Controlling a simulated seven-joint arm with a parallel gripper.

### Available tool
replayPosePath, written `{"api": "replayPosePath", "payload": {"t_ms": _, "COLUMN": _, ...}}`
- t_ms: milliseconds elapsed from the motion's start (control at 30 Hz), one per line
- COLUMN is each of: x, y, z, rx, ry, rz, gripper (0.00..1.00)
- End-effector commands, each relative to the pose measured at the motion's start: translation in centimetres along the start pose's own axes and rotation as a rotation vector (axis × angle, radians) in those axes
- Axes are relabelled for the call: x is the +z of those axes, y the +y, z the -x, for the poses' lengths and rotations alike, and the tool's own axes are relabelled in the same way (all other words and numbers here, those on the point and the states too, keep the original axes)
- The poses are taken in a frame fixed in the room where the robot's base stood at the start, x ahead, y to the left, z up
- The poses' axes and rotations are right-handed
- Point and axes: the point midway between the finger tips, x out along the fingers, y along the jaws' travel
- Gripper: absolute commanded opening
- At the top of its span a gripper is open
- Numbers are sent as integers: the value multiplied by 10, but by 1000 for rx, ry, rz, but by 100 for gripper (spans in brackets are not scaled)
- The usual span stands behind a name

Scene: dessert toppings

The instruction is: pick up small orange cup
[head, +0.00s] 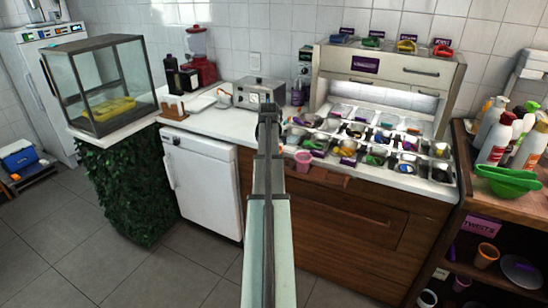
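An orange cup (486,256) stands on the lower shelf of the wooden unit at the far right, below the green bowls. My arm reaches up the middle of the picture. My gripper (268,108) is at its far end, in front of the counter, small and dark. Its fingers are too small to make out, so I cannot tell whether it is open or shut. The gripper is well to the left of the orange cup and apart from it.
A topping counter (437,184) with several small containers fills the middle right. A pink cup (303,160) is at its front edge. Green bowls (508,180) and several bottles (495,140) stand above the shelf. The floor (185,265) at the lower left is clear.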

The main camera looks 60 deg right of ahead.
Motion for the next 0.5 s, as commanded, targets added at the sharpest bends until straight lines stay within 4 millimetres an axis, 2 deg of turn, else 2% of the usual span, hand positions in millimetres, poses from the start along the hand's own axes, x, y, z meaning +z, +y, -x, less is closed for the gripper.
{"api": "replayPosePath", "payload": {"t_ms": 100, "x": -1, "y": 0, "z": -16, "rx": 0, "ry": -1, "rz": 0, "gripper": 100}}
{"api": "replayPosePath", "payload": {"t_ms": 500, "x": 2, "y": 3, "z": -35, "rx": 0, "ry": 0, "rz": 0, "gripper": 100}}
